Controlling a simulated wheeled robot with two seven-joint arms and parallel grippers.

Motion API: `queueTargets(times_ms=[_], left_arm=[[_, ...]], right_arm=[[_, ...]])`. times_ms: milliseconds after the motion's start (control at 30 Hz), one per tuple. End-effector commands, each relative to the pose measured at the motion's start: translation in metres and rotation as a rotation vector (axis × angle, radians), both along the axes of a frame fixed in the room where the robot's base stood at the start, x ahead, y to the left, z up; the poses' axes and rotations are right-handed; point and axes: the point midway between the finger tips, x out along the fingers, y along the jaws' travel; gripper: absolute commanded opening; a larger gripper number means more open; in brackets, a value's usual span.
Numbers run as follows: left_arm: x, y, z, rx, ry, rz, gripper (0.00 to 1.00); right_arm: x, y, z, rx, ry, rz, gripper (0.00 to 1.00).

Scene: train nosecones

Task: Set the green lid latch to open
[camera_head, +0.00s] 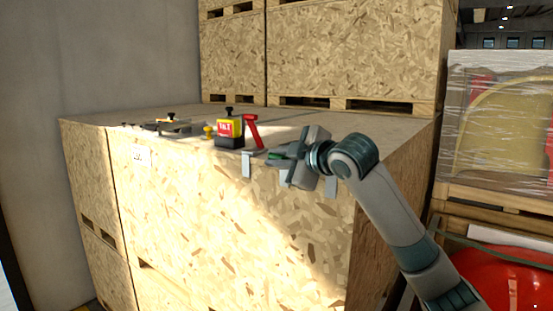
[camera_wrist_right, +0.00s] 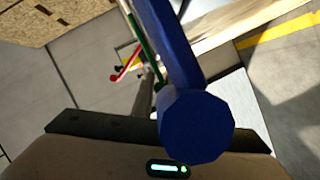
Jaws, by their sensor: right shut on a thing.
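The green lid latch (camera_head: 276,155) shows as a small green piece at the front edge of the crate top in the head view. In the right wrist view a thin green bar (camera_wrist_right: 144,42) runs beside a large blue part. My right gripper (camera_head: 284,160) is at the latch and shut on it; its jaws and body hide most of the latch. The latch's exact angle cannot be told. My left gripper is not in view.
A dark flat fixture (camera_head: 172,127) lies farther left. The wooden crate (camera_head: 220,220) fills the front; stacked crates (camera_head: 350,50) rise behind. A blue part (camera_wrist_right: 185,100) blocks much of the wrist view.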

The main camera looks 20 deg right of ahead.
Motion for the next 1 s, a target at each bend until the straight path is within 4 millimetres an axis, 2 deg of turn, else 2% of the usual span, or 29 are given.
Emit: queueTargets(times_ms=[467, 1000], left_arm=[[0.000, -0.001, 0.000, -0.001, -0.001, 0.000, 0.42], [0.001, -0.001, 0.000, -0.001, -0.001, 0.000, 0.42]], right_arm=[[0.002, -0.002, 0.019, 0.142, 0.109, 0.001, 0.00], [0.016, -0.020, 0.061, 0.526, 0.409, 0.001, 0.00]])
